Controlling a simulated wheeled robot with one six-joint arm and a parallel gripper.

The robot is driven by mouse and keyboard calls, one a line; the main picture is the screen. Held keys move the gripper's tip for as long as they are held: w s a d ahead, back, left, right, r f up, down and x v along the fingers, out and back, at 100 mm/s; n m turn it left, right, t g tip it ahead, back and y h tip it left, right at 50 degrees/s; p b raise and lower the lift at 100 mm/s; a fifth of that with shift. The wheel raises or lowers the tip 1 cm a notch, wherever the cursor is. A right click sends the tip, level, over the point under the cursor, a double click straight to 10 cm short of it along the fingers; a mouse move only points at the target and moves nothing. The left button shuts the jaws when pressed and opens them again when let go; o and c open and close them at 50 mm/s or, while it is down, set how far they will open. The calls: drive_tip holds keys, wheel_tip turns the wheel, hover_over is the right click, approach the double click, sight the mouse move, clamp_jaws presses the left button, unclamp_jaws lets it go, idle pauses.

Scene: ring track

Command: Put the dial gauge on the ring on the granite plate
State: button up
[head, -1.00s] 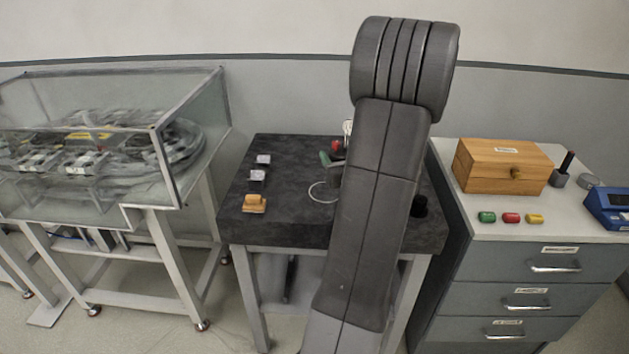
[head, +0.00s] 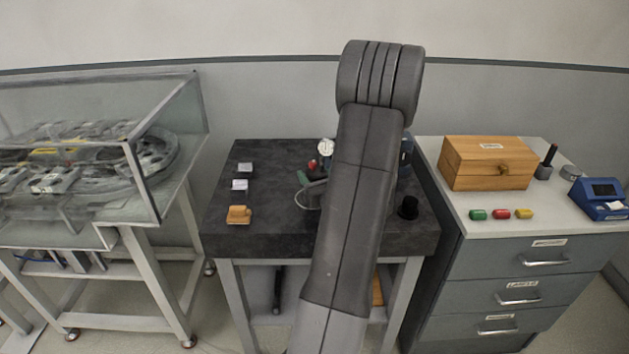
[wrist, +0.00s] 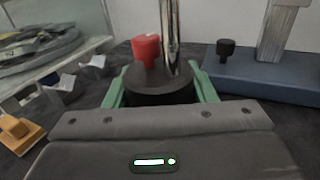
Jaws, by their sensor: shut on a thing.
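The dial gauge (head: 326,147) has a white round dial, partly hidden behind my arm in the head view. In the wrist view, its chrome post (wrist: 170,35) rises from a round black base (wrist: 158,85). My gripper (wrist: 160,92), with green fingers, is shut around that base. One green finger shows left of my arm in the head view. The pale ring (head: 299,199) on the dark granite plate (head: 265,240) shows only its left part, just below my gripper. I cannot tell whether the base touches the plate.
A blue stand (wrist: 260,82) with a black knob is at the right. A black cylinder (head: 408,207) stands at the plate's right. An orange block (head: 239,214) and two small blocks line the left. A drawer cabinet (head: 520,250) adjoins.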

drive_tip(key=shift+f, duration=0.75)
drive_tip(key=shift+f+b, duration=0.2)
drive_tip(key=shift+b, duration=0.1)
drive_tip(key=o, duration=1.4)
drive_tip(key=shift+o, duration=0.2)
drive_tip(key=shift+r, duration=0.1)
